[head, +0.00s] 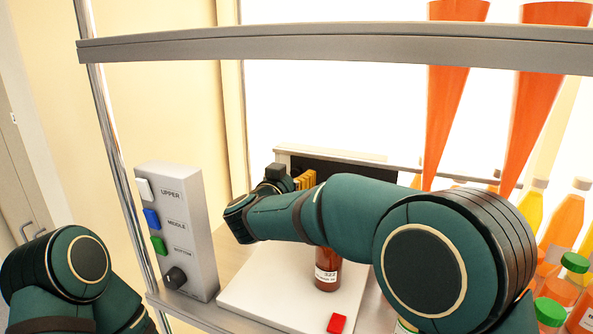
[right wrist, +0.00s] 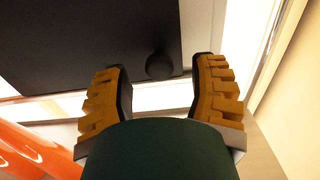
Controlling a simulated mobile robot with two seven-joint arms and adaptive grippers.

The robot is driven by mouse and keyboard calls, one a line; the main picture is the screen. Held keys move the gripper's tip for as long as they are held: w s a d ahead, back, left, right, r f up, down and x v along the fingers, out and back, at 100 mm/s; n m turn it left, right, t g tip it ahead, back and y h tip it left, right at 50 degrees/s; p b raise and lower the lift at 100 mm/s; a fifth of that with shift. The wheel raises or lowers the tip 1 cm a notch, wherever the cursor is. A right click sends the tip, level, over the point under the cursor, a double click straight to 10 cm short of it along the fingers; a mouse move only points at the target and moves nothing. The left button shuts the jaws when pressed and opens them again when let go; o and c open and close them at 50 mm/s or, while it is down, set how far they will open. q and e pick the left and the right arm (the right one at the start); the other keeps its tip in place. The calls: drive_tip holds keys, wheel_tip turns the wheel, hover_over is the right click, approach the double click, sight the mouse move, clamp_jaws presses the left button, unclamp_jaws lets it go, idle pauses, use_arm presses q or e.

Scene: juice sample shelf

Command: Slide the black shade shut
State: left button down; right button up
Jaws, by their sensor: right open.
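The black shade (head: 345,170) is a flat dark panel in a pale frame at the back of the shelf, partly hidden by my right arm in the head view. In the right wrist view the shade (right wrist: 90,40) fills the upper left, with a round black knob (right wrist: 159,66) near its lower right corner. My right gripper (right wrist: 160,72) is open, its orange-padded fingers on either side of the knob with gaps showing. In the head view the right gripper (head: 303,180) is mostly hidden behind its arm. My left gripper is out of view.
A brown bottle (head: 327,268) stands on a white plate (head: 260,290) below my right arm, with a red block (head: 337,323) near the front. A grey button box (head: 178,230) stands left. Orange funnels (head: 445,100) and several juice bottles crowd the right. A grey shelf bar (head: 330,45) crosses above.

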drive_tip(key=shift+x, duration=1.1)
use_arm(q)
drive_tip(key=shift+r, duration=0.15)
use_arm(e)
clamp_jaws()
